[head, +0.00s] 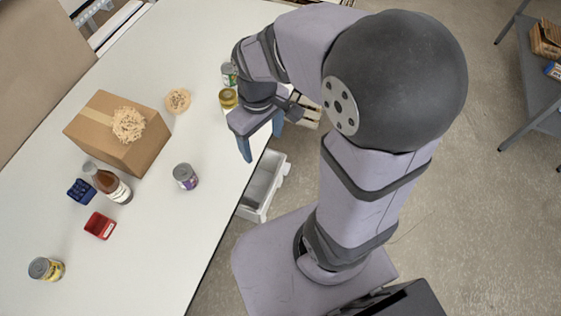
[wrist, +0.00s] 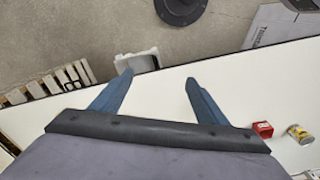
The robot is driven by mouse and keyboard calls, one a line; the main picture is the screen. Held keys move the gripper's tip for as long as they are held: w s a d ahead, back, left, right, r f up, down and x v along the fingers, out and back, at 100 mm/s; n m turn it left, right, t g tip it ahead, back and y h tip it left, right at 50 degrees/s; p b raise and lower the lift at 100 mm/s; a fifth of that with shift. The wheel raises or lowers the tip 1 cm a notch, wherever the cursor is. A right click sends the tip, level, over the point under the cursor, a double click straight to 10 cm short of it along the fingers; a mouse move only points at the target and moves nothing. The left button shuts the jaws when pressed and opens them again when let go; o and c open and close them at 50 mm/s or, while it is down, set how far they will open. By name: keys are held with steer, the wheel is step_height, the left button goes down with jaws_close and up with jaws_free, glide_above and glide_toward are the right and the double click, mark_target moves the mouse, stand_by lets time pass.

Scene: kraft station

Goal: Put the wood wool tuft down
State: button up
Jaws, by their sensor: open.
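A pale, curly wood wool tuft (head: 128,124) lies on top of a closed cardboard box (head: 119,139) at the left of the head view. A smaller, round tan thing (head: 177,101) lies on the white table beside the box; I cannot tell whether it is another tuft or a shallow dish. My gripper (head: 262,141) is open with nothing between its fingers. It hangs near the table's right edge, well to the right of the box. In the wrist view my gripper (wrist: 160,77) shows its two blue fingers apart, and no tuft is seen there.
A brown bottle (head: 108,184), a blue tray (head: 82,191), a red tray (head: 99,226) and a purple-labelled can (head: 186,176) stand on the table (head: 150,255). A yellow-lidded jar (head: 228,98) is close to my gripper. A white bin (head: 262,186) is below the edge.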

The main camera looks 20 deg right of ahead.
steer(key=s+d+f+m, duration=0.2)
steer(key=s+m, duration=0.2)
steer(key=s, duration=0.2)
steer(key=shift+s+f+m, duration=0.15)
steer(key=shift+f+m, duration=0.15)
step_height(320, 180, down, 61)
steer(key=b, duration=6.1)
steer(key=shift+f, duration=0.15)
